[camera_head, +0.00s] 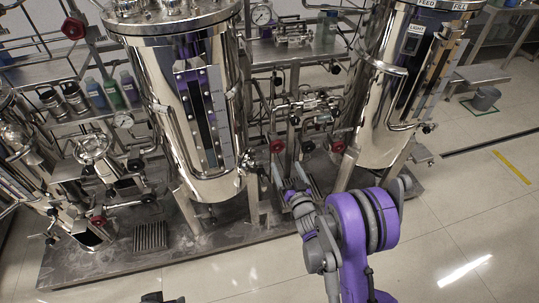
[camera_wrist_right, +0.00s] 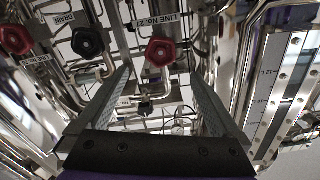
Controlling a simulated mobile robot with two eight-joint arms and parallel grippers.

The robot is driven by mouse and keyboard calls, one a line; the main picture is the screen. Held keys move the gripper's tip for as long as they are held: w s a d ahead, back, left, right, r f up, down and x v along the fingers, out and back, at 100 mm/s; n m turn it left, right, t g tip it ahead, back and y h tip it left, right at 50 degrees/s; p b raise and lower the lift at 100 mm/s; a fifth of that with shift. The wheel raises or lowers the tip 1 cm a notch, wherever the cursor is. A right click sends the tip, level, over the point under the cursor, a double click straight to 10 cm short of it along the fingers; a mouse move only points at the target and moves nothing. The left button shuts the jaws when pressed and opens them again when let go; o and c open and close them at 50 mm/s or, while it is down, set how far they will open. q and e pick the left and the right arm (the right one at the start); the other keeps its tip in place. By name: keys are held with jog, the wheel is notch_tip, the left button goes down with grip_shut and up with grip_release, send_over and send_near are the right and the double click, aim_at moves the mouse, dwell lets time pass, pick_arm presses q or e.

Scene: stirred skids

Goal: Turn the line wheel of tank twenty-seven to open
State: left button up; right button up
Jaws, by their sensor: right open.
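The wrist view shows a red line wheel (camera_wrist_right: 160,52) on a pipe under a label reading "LINE No. 27". It is between and beyond the fingertips of my right gripper (camera_wrist_right: 160,82), which is open and empty. The fingers appear apart from the wheel. In the head view my right gripper (camera_head: 297,187) is low in front of the pipework between the two large steel tanks. Two red wheels show there, one on the left (camera_head: 277,146) and one on the right (camera_head: 333,147); their labels cannot be read in that view. My left gripper is not recognisable.
Left of the line wheel are a black wheel (camera_wrist_right: 88,42) labelled "DRAIN" and another red wheel (camera_wrist_right: 15,40). Steel tanks stand to the left (camera_head: 150,90) and right (camera_head: 372,125) of the pipework. Pipes crowd the gap.

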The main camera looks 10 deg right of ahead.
aim_at(278, 148)
jog(key=w, duration=1.1)
jog(key=shift+a+f, duration=0.1)
jog(key=shift+a, duration=0.1)
jog(key=c, duration=1.3)
